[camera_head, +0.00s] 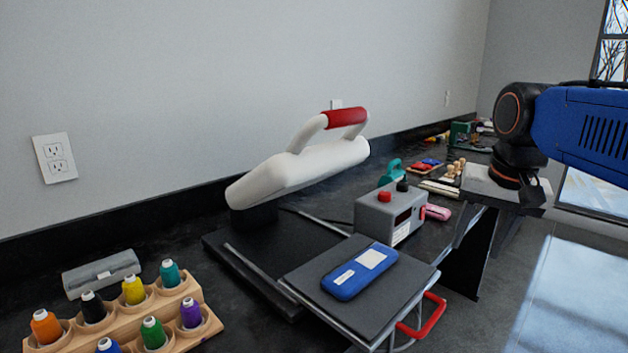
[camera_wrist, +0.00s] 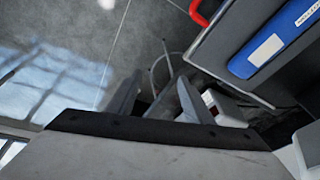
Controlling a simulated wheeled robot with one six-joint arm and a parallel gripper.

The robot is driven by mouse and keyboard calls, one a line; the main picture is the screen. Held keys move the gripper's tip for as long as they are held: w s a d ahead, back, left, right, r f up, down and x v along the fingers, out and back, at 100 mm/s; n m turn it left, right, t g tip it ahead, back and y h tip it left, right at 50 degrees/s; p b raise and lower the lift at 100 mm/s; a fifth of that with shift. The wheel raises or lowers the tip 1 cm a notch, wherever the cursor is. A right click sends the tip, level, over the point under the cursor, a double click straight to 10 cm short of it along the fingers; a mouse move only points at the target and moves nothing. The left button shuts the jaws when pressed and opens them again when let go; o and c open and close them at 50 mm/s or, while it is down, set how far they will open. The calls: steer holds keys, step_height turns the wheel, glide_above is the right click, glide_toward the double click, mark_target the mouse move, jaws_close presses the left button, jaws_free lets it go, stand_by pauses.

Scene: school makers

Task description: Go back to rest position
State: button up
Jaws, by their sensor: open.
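My gripper (camera_wrist: 157,98) shows in the wrist view with its two fingers apart and nothing between them. It hangs over the grey floor, beside the heat press's pulled-out lower plate. In the head view my arm comes in from the right edge and its wrist end is right of the grey control box; the fingertips there are hard to make out. The heat press (camera_head: 300,170) is white with a red handle and is raised open. A blue pouch with a white label (camera_head: 360,271) lies on the press's dark lower plate (camera_head: 318,262). The pouch also shows in the wrist view (camera_wrist: 275,45).
A grey control box (camera_head: 388,215) stands behind the plate. A red pull handle (camera_head: 425,316) juts out over the floor. A wooden rack (camera_head: 185,330) with several thread spools and a grey case (camera_head: 101,273) are at the left. The floor (camera_head: 575,300) at the right is clear.

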steer(key=s+a+f+n, duration=0.1)
steer(key=s+f+n, duration=0.1)
steer(key=s+f, duration=0.4)
steer(key=s+f+n+t, duration=0.1)
steer(key=s+f+n, duration=0.1)
steer(key=s+f, duration=0.4)
step_height(320, 180, down, 5)
steer(key=shift+s+a+f+n+t, duration=0.2)
steer(key=shift+s+a+n+t, duration=0.1)
steer(key=shift+s+a+n, duration=0.1)
stand_by(0.8)
